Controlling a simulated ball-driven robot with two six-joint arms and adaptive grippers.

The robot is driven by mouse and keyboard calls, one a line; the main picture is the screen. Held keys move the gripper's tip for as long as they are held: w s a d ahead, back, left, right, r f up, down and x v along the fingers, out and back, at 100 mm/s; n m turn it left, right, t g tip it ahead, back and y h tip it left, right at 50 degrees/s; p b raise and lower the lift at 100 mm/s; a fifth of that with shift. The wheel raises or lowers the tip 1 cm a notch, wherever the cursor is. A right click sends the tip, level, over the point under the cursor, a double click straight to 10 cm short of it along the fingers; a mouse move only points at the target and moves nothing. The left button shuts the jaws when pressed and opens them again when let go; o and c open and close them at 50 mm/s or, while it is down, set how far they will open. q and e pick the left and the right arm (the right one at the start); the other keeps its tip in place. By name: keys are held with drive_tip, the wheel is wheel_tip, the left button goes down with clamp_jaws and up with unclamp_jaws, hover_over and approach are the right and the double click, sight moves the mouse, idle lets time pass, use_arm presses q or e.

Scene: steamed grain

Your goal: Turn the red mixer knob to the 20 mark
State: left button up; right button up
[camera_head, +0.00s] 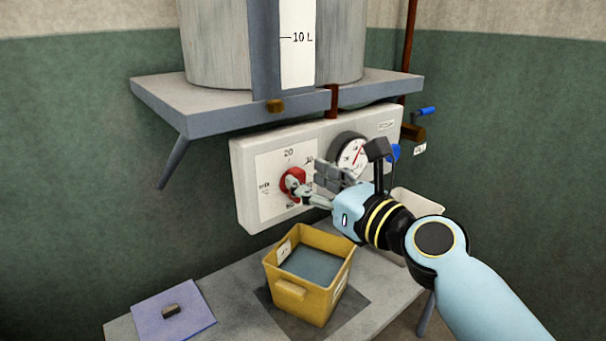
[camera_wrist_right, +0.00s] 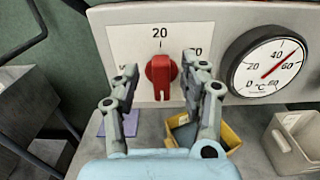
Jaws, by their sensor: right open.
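The red mixer knob (camera_head: 291,181) sits on the white control panel (camera_head: 247,205), under the printed 20. In the right wrist view the knob (camera_wrist_right: 161,74) has its long grip roughly upright, with the 20 mark (camera_wrist_right: 160,31) straight above it. Whether its pointer is exactly on the mark I cannot tell. My right gripper (camera_head: 312,182) is open in front of the knob and partly covers it in the head view. In the wrist view its fingers (camera_wrist_right: 157,82) stand either side of the knob, with a gap visible on both sides. My left gripper is not in view.
A round temperature gauge (camera_head: 349,153) is right of the knob. A shelf (camera_head: 165,95) with a large tank (camera_head: 215,45) overhangs the panel. A yellow bin (camera_head: 288,292) stands below on the table. A purple mat (camera_head: 195,320) with a small dark block (camera_head: 171,311) lies left.

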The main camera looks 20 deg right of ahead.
drive_tip(key=shift+x, duration=1.1)
drive_tip(key=shift+d, duration=0.1)
clamp_jaws()
